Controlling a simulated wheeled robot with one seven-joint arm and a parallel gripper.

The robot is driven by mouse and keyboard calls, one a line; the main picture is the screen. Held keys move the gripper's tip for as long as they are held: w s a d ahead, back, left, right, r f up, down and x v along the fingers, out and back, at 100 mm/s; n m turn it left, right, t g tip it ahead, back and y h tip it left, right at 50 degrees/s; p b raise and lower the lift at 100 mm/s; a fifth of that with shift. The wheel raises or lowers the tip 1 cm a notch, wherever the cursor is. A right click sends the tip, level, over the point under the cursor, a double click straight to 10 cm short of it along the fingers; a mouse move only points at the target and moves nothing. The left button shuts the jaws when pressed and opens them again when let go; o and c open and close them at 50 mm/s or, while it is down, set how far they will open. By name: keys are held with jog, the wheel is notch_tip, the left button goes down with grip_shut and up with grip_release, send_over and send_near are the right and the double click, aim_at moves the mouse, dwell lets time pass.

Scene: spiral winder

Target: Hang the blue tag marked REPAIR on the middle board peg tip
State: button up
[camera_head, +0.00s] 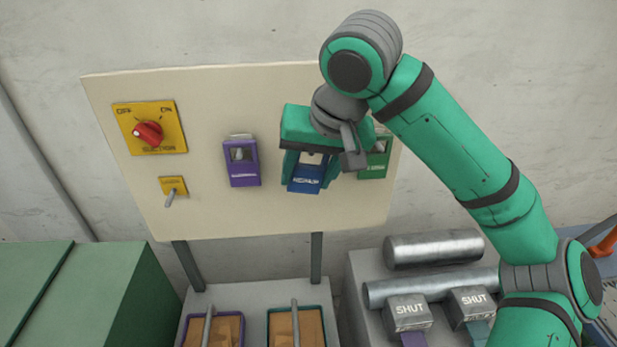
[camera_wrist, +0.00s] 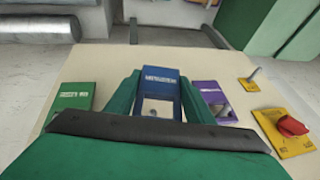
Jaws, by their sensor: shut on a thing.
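The blue tag (camera_head: 305,181) is between the fingers of my gripper (camera_head: 306,165), in front of the cream board (camera_head: 210,212). In the wrist view the blue tag (camera_wrist: 160,82) shows between the two green fingertips (camera_wrist: 157,95), with white lettering on its far end and an opening near my gripper. The lettering is too small to read surely. My gripper is shut on the tag. A purple tag (camera_head: 241,163) hangs to the left and a green tag (camera_head: 375,160) to the right, partly covered by my gripper.
The board also carries a yellow suction plate with a red knob (camera_head: 149,132) and a small toggle switch (camera_head: 172,190). Below are two framed bins (camera_head: 213,329), metal rollers (camera_head: 433,249) and grey blocks marked SHUT (camera_head: 408,312). A green cabinet (camera_head: 110,300) stands at lower left.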

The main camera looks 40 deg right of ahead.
jog(key=shift+w+d+f, duration=0.2)
jog(key=shift+w+d, duration=0.25)
jog(key=shift+w, duration=0.3)
jog(key=shift+w+d+f, duration=0.2)
jog(key=shift+w+d, duration=0.3)
jog(key=shift+w, duration=0.3)
jog(key=shift+w+d+f, duration=0.2)
jog(key=shift+w+d, duration=0.25)
jog(key=shift+w, duration=0.3)
jog(key=o, duration=1.1)
jog(key=shift+w, duration=0.1)
jog(key=shift+o, duration=0.2)
jog(key=shift+s, duration=0.2)
